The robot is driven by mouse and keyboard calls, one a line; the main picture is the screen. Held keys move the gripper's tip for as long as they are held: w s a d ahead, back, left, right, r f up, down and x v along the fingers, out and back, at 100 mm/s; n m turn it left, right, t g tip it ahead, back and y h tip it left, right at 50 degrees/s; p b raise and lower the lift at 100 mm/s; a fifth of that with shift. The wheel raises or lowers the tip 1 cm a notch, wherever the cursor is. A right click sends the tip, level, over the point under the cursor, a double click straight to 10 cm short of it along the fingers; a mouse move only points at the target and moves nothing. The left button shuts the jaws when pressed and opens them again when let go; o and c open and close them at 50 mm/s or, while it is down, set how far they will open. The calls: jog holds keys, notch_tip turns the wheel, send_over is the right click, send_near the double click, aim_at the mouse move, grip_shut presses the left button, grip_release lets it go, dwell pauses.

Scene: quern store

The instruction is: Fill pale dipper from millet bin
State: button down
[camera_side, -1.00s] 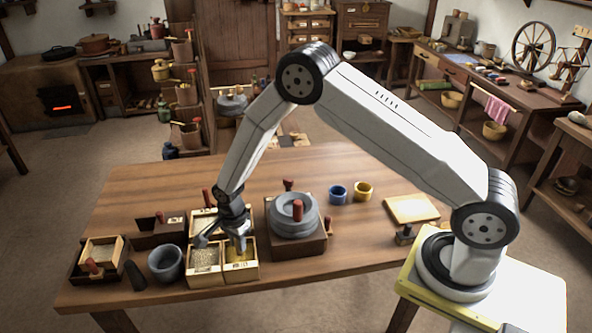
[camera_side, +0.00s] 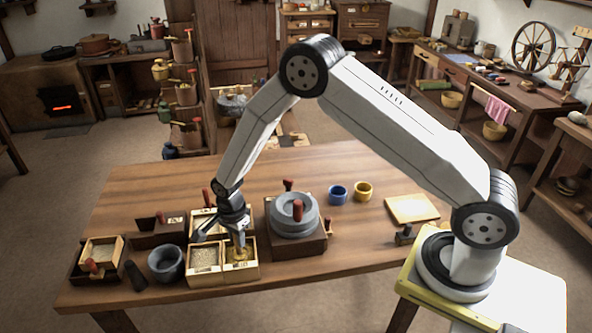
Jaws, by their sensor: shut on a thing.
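My gripper (camera_side: 239,238) reaches down over the front right compartment of a wooden grain box, the one with yellow grain that looks like the millet bin (camera_side: 241,273). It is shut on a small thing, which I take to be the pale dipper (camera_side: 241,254). The dipper is small and partly hidden by the gripper, low at the yellow grain. I cannot tell how much grain is in it.
A compartment of paler grain (camera_side: 205,258) adjoins on the left. A grey bowl (camera_side: 166,263) stands left of it, and a stone quern (camera_side: 295,220) stands to the right. Blue (camera_side: 337,194) and yellow (camera_side: 362,191) cups stand farther right.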

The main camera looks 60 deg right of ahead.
jog(key=shift+r, duration=3.25)
